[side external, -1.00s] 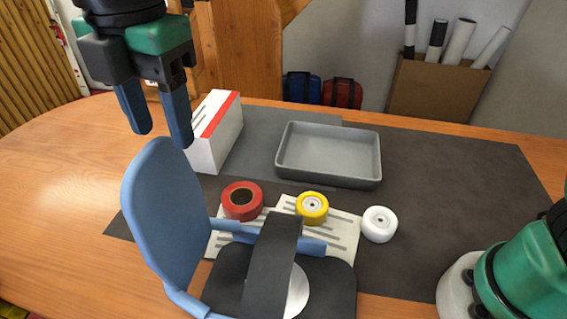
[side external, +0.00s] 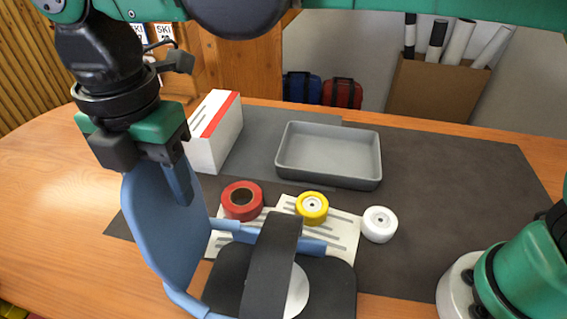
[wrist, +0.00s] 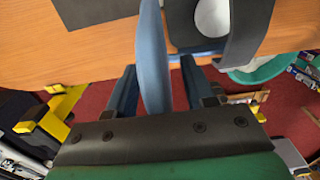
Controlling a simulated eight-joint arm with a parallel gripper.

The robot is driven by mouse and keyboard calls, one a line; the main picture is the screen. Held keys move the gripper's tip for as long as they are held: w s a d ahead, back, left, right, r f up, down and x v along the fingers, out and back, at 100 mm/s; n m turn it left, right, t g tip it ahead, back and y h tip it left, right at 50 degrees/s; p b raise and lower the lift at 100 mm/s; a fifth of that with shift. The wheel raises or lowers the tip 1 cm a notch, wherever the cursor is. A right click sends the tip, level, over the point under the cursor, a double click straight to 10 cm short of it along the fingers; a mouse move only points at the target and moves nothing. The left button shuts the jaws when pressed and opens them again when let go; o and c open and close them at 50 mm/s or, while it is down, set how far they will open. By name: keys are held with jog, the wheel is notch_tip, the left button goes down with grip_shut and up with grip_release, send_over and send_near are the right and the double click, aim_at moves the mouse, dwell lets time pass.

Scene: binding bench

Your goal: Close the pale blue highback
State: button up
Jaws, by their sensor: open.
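The pale blue highback (side external: 163,230) stands upright at the left end of a binding with a dark base (side external: 330,285) and a black strap (side external: 270,265). My gripper (side external: 166,188) is low at the highback's upper part in the side external view. One finger shows on the highback's right, inner side; the other is hidden behind it. In the wrist view my gripper (wrist: 158,64) is open, with the highback (wrist: 152,50) edge-on between the two fingers. A gap shows on the right finger's side; whether the left finger touches is unclear.
A red tape roll (side external: 234,212), a yellow roll (side external: 301,218) and a white roll (side external: 380,236) lie beyond the binding. A white box (side external: 207,155) stands close behind my gripper. A grey tray (side external: 375,175) sits empty at the back. The mat's right side is clear.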

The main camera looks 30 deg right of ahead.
grip_shut()
dwell(1.3)
